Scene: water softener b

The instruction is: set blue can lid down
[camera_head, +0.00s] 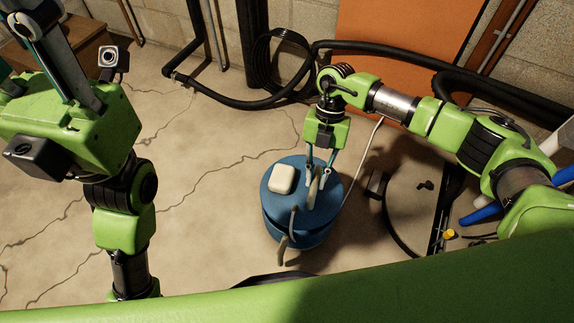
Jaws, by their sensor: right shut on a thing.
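The round blue lid (281,205) is at the top of the blue can (311,239), which stands on the floor near the middle of the head view. My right gripper (319,183) comes down from above and is shut on a pale upright handle on the lid. The lid lies roughly level over the can; I cannot tell whether it rests fully on the rim. A pale rounded block (282,178) sits on the lid's left part. My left gripper (60,65) is at the upper left, far from the can; its fingers are partly cut off by the frame.
Black hoses (255,104) run along the back wall, and an orange panel (400,45) stands behind them. A wooden box (75,50) is at the upper left. Blue pipes (481,214) and a black hose loop lie on the right. Cracked concrete floor (200,215) left of the can is clear.

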